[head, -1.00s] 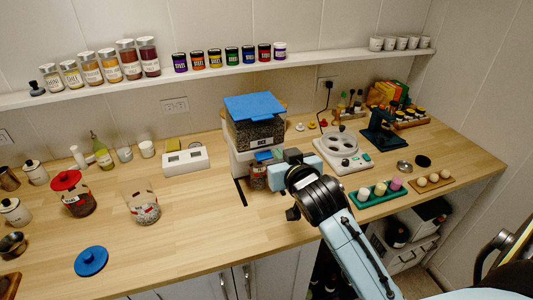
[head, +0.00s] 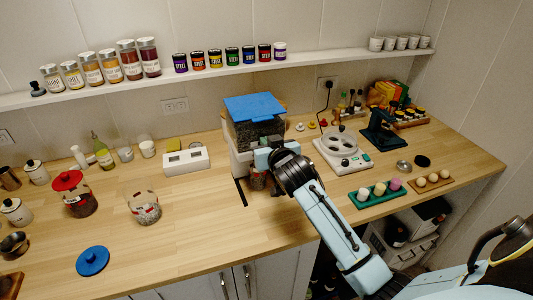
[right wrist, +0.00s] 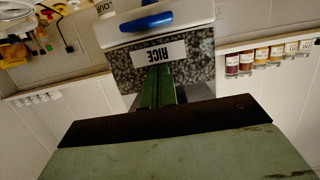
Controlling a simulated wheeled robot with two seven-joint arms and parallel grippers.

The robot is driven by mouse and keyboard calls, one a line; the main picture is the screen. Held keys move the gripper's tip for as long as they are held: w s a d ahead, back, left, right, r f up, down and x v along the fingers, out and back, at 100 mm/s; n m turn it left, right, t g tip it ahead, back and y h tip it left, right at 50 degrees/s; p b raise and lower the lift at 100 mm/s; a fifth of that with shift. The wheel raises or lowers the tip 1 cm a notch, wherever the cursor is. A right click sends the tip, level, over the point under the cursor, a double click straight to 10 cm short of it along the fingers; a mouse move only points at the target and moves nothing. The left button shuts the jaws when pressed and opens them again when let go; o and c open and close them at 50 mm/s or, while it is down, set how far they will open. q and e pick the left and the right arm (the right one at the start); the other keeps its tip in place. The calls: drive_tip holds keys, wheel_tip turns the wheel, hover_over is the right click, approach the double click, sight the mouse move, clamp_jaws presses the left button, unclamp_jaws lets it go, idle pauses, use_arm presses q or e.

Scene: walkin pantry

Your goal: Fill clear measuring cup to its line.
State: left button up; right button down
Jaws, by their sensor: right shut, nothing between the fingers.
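A rice dispenser (head: 258,131), with a blue lid, a grain-filled clear hopper and a white body, stands at the counter's back middle. The right wrist view shows its RICE label (right wrist: 160,53) upside down and its blue lever (right wrist: 147,19). A clear cup (head: 257,181) with a red mark stands under the dispenser, partly hidden by my right arm; I cannot tell its fill level. My right gripper (head: 263,157) is shut and empty at the dispenser's front; its fingers also show before the hopper in the wrist view (right wrist: 158,88). My left gripper is not in view.
A glass jar (head: 144,208) and a red-lidded jar (head: 75,196) stand on the left. A blue lid (head: 92,261) lies at the front. A white scale (head: 186,160) is left of the dispenser, a round white appliance (head: 342,150) right. The counter between jar and dispenser is clear.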

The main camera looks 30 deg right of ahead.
drive_tip(key=shift+s+a+f, duration=0.1)
drive_tip(key=shift+s+f, duration=0.05)
drive_tip(key=shift+f, duration=1.75)
